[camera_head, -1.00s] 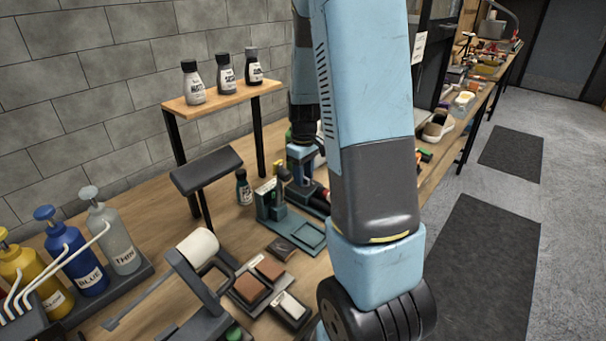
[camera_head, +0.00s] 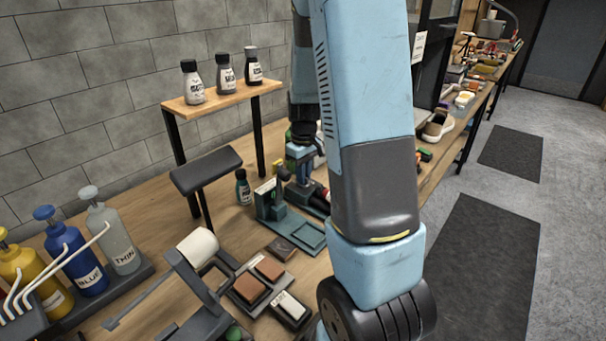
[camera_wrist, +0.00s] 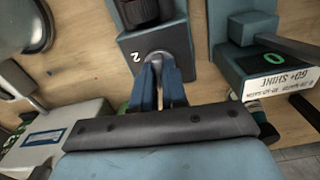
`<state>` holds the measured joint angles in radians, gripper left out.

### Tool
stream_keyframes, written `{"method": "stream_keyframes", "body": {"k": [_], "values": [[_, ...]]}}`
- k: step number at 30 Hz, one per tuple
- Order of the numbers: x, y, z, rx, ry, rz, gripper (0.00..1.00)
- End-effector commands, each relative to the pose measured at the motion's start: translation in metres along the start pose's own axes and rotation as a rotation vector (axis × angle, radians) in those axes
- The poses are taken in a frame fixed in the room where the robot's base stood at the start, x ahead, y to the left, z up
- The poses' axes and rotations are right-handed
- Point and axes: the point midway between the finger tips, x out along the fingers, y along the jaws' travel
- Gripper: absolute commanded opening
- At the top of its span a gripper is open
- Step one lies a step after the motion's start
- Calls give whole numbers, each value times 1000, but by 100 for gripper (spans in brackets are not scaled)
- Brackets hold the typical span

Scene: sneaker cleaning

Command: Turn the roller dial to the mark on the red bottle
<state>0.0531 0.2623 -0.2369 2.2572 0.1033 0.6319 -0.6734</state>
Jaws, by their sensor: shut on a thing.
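My gripper (camera_wrist: 161,92) points down at a teal device and is shut on a small grey round knob (camera_wrist: 158,55), apparently the dial. A white "2" shows on the teal housing (camera_wrist: 125,48) left of the knob. A dark ribbed cylinder (camera_wrist: 138,10) sits on the housing above. In the head view my gripper (camera_head: 300,172) is low over the bench behind the teal stand, and the knob is hidden. I cannot make out a red bottle or its picture mark for sure; a small red part (camera_head: 325,192) shows beside the gripper.
A white-grey box (camera_wrist: 62,130) lies to the left. In the head view, a teal stand (camera_head: 296,232), a small bottle (camera_head: 243,188) and a shelf (camera_head: 222,96) are nearby.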

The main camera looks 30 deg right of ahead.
Motion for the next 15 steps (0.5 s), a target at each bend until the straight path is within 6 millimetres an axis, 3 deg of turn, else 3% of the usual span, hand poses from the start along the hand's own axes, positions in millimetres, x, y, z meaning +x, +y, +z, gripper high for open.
{"method": "stream_keyframes", "body": {"k": [15], "values": [[0,0,-1,435,1,1,0]]}}
